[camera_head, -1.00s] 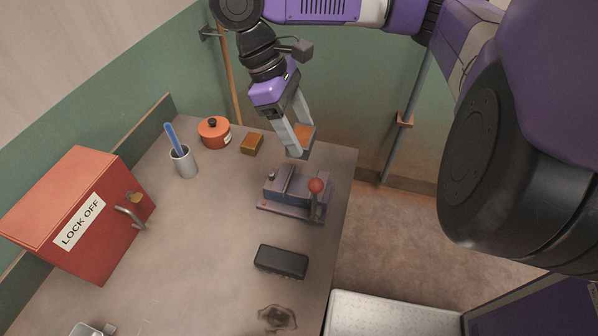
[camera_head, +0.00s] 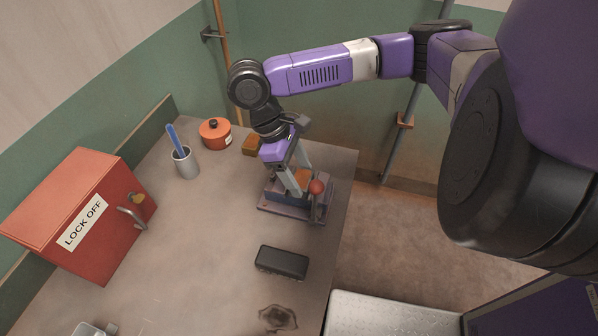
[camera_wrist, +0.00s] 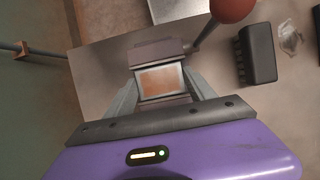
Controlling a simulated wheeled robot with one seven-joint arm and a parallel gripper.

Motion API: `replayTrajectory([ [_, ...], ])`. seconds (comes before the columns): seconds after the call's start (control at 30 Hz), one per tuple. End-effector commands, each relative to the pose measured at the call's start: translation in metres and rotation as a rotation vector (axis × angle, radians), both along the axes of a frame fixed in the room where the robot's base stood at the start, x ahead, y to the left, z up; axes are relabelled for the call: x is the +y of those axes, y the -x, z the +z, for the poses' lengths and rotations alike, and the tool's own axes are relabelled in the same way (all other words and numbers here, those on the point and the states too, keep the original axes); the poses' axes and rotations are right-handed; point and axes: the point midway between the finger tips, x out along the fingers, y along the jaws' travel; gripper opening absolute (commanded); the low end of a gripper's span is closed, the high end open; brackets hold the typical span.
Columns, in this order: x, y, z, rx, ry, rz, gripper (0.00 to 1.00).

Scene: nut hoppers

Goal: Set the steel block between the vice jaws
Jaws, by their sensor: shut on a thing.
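The block (camera_head: 302,178) is between the fingers of my gripper (camera_head: 299,182), which is shut on it. In the wrist view the block (camera_wrist: 163,82) shows an orange-brown top with a grey rim. The vice (camera_head: 272,207) stands near the table's right edge, with a red-knobbed lever (camera_head: 316,187). My fingers are down at the vice and hide part of it. In the wrist view the block lies over the gap beside the far jaw (camera_wrist: 155,52). I cannot tell whether it rests on the vice bed.
A dark case (camera_head: 281,262) lies in front of the vice. A brown block (camera_head: 251,144), an orange pot (camera_head: 215,133) and a grey cup (camera_head: 185,162) stand behind to the left. A red LOCK OFF box (camera_head: 80,205) is at left. The table's middle is clear.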

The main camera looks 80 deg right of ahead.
Motion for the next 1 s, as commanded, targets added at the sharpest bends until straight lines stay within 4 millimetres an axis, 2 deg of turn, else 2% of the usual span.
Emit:
replayTrajectory([
  [0.3, 0.0, 0.0, -0.002, 0.0, 0.0, -0.001, 0.0],
  [0.33, 0.0, 0.0, -0.003, 0.0, 0.0, -0.001, 0.65],
  [0.43, 0.0, 0.0, -0.002, 0.0, 0.0, -0.001, 0.85],
  [0.77, -0.001, 0.0, -0.001, 0.0, 0.001, -0.001, 0.85],
  [0.87, -0.001, -0.002, 0.004, -0.002, 0.002, 0.0, 0.85],
  [1.0, -0.002, -0.01, 0.022, -0.003, 0.003, 0.0, 0.85],
])
